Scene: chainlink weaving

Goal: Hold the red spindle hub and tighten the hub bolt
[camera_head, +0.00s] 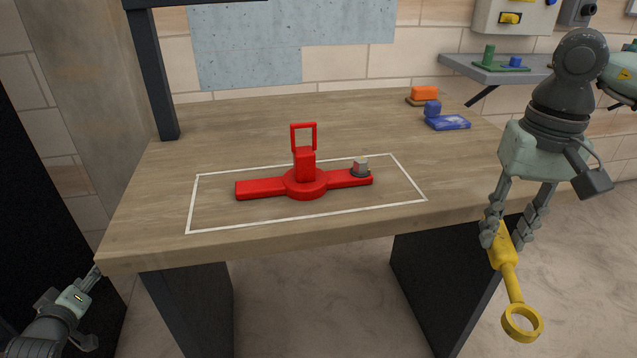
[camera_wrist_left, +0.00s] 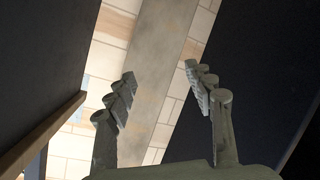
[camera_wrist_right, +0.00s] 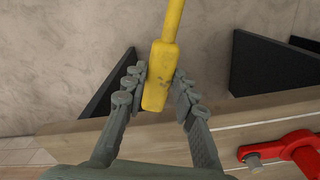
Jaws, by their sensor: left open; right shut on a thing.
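The red spindle hub (camera_head: 305,184) lies flat on the table inside a white outlined rectangle, with an upright red loop handle at its middle. The grey hub bolt (camera_head: 361,166) stands near the right end of its bar. Part of the hub also shows in the right wrist view (camera_wrist_right: 290,148). My right gripper (camera_head: 512,240) is shut on a yellow ring-ended wrench (camera_head: 512,275), which hangs ring down beyond the table's front right corner. The wrench handle also shows between the fingers in the right wrist view (camera_wrist_right: 160,75). My left gripper (camera_wrist_left: 165,85) is open and empty, low left of the table.
The wooden table (camera_head: 230,135) has free room around the hub. A blue item (camera_head: 446,121) and an orange block (camera_head: 424,93) lie at its back right. A dark post (camera_head: 155,75) rises at the back left. A wall shelf (camera_head: 495,68) holds small parts.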

